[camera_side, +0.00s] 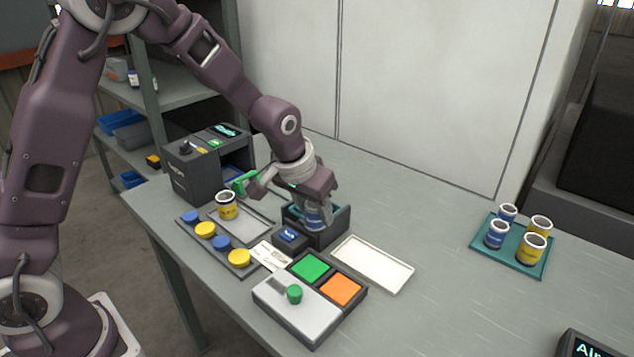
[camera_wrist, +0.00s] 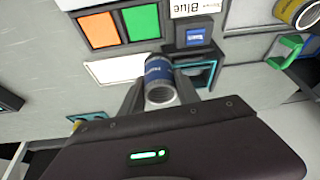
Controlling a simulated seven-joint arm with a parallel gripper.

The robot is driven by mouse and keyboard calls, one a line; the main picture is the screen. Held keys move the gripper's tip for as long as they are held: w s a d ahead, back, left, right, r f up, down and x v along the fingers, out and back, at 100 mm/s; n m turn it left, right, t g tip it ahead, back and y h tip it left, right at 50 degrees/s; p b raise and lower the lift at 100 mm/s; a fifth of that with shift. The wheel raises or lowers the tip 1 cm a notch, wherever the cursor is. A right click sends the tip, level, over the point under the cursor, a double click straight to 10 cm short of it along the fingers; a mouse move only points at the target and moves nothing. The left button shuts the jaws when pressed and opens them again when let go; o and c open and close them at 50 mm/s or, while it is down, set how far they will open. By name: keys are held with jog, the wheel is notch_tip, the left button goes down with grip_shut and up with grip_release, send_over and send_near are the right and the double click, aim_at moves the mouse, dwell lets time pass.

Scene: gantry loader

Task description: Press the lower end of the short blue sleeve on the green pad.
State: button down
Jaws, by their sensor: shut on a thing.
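A blue sleeve (camera_side: 315,216) is held in my gripper (camera_side: 318,206). In the wrist view the sleeve (camera_wrist: 159,72) stands between the two fingers, with its open grey end facing the camera. Its lower end is hidden; I cannot tell whether it is inside or just above the dark open box (camera_side: 342,224). The green pad (camera_side: 310,267) lies on a grey panel, in front of the box and clear of the sleeve. The pad also shows in the wrist view (camera_wrist: 140,22). Nothing lies on it.
An orange pad (camera_side: 340,290) and a green knob (camera_side: 294,294) share the panel. A small blue-topped block (camera_side: 290,237) stands between box and panel. A white tray (camera_side: 372,265) is empty. A teal tray (camera_side: 480,245) holds several blue and yellow sleeves. A yellow sleeve (camera_side: 227,210) stands left.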

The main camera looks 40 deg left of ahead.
jog(key=shift+s+d+f, duration=0.25)
jog(key=shift+s+f, duration=0.35)
jog(key=shift+f, duration=0.7)
jog(key=shift+s+d+f, duration=0.3)
jog(key=shift+s+f, duration=0.25)
jog(key=shift+f, duration=0.75)
jog(key=shift+s+d+f, duration=0.25)
jog(key=shift+s+f, duration=0.35)
jog(key=shift+f, duration=0.8)
notch_tip(320, 180, up, 6)
